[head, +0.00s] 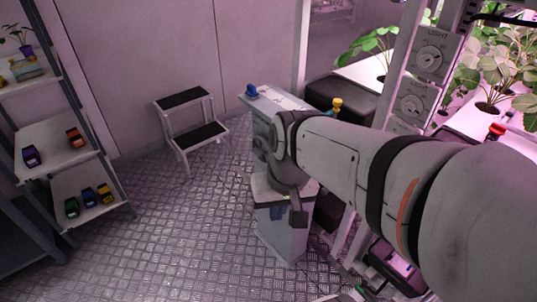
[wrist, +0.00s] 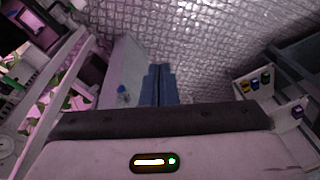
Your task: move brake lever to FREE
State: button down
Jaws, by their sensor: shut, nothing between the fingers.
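No lever marked brake or FREE can be read in either view. A yellow-knobbed handle (head: 336,104) stands behind my arm, and a red knob (head: 496,130) shows by the plants at the right; I cannot tell whether either is the brake lever. A blue knob (head: 251,91) sits on a pale cabinet (head: 285,101); a blue knob also shows in the wrist view (wrist: 122,91). My gripper (wrist: 160,69) has its blue fingers together, empty, beside the pale cabinet in the wrist view. In the head view my arm covers part of the cabinet.
A post with dials (head: 410,104) stands right of the cabinet, with plant racks behind it. A step stool (head: 188,101) stands by the wall. A shelf (head: 92,200) with small coloured items is at left. The metal floor (head: 165,235) between is clear.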

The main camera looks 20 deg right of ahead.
jog(key=a+f+m+g+y+b, duration=0.35)
jog(key=f+m+y+b, duration=0.3)
jog(key=f+b, duration=0.7)
jog(key=w+f+m+t+y+b, duration=0.2)
jog(key=w+f+m+y+b, duration=0.15)
jog(key=f, duration=0.25)
jog(key=w+f+m+t+y+b, duration=0.1)
jog(key=w+f+m+y+b, duration=0.25)
jog(key=f+b, duration=0.2)
jog(key=w+d+f+m+t+h+b, duration=0.3)
jog(key=d+f+m+t+b, duration=0.6)
jog(key=d, duration=0.3)
jog(key=w+d+f+m+t+h+b, duration=0.4)
jog(key=d+f+m+t+b, duration=0.4)
jog(key=d+f+t, duration=0.4)
jog(key=shift+w+d+m+b, duration=0.45)
jog(key=shift+w+m, duration=0.3)
jog(key=shift+m, duration=0.1)
jog(key=shift+h, duration=0.25)
